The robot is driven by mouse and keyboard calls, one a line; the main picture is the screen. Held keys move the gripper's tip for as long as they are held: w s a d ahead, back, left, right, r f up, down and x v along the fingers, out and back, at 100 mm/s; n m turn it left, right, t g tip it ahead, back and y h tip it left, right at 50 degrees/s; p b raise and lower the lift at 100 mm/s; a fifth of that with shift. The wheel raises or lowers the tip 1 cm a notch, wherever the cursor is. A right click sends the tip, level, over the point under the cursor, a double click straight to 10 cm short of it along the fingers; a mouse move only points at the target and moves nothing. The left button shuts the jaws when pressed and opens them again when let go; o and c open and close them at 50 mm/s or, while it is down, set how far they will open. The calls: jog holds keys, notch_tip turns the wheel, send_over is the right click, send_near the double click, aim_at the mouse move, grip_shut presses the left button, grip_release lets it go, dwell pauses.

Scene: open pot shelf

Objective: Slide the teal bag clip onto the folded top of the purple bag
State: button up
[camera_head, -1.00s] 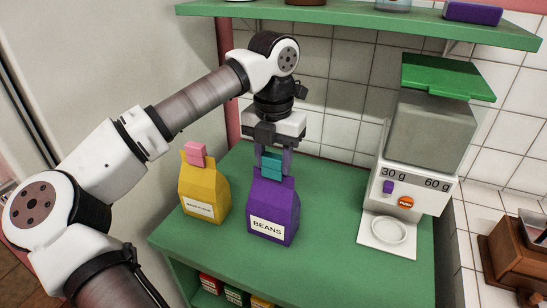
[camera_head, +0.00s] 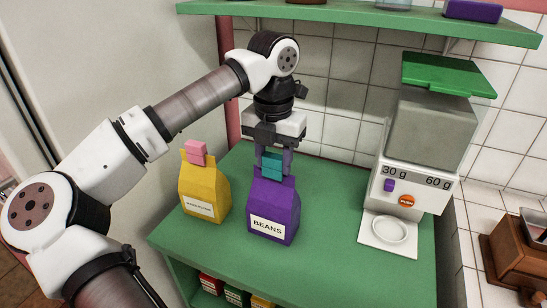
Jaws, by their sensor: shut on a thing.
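The purple bag (camera_head: 273,208), with a white label reading BEANS, stands upright on the green shelf top. The teal bag clip (camera_head: 272,165) is at the folded top of the purple bag, and its lower edge overlaps that top in the picture. I cannot tell how far it sits down over the fold. My gripper (camera_head: 273,164) points straight down above the bag and is shut on the teal clip, a finger on each side of it.
A yellow bag (camera_head: 203,195) with a pink clip (camera_head: 196,153) stands close on the left. A dispenser (camera_head: 425,150) with a green lid and a white dish (camera_head: 389,230) stands on the right. A green upper shelf (camera_head: 350,20) runs above my arm. The green surface (camera_head: 335,215) between purple bag and dispenser is clear.

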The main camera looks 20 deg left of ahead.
jog(key=o, duration=0.8)
jog(key=shift+s+d+f, duration=0.1)
jog(key=shift+s+f, duration=0.05)
jog(key=shift+f, duration=0.45)
jog(key=shift+o, duration=1.2)
jog(key=shift+r+p, duration=0.3)
jog(key=shift+r, duration=0.15)
notch_tip(320, 180, up, 14)
jog(key=p, duration=0.8)
jog(key=shift+p, duration=0.4)
